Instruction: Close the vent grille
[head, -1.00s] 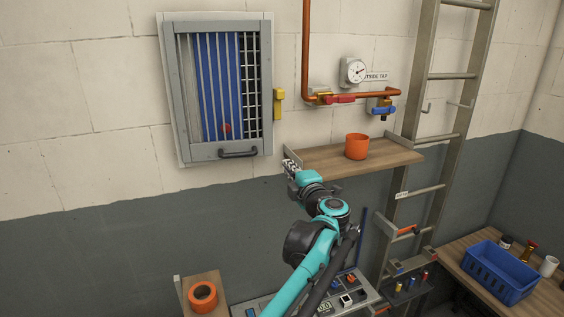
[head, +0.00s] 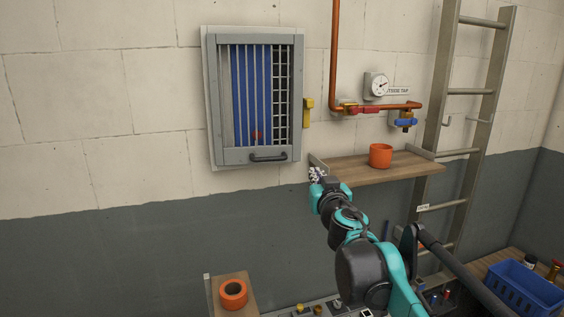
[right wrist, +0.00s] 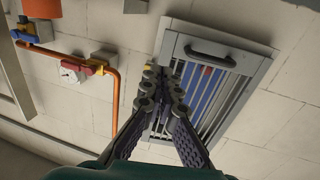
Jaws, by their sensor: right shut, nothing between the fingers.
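The vent grille (head: 214,112) is on the wall at upper left in the head view. It has a grey frame, upright bars, a blue panel (head: 237,85) behind most of them, a small red knob (head: 256,136) and dark mesh showing at the right (head: 281,90). A dark handle (head: 268,157) is on its bottom rail. In the right wrist view the grille appears upside down, handle (right wrist: 211,54) at top. My right gripper (head: 316,174) is shut and empty, below and right of the handle, apart from it. Its fingers (right wrist: 160,78) cover part of the grille in the wrist view. My left gripper is not in view.
A wooden shelf (head: 346,171) with an orange pot (head: 380,156) lies just right of my right gripper. A yellow block (head: 308,115) is beside the grille. Copper pipe (head: 335,50), gauge (head: 377,85) and ladder (head: 436,110) are farther right. The wall below the grille is clear.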

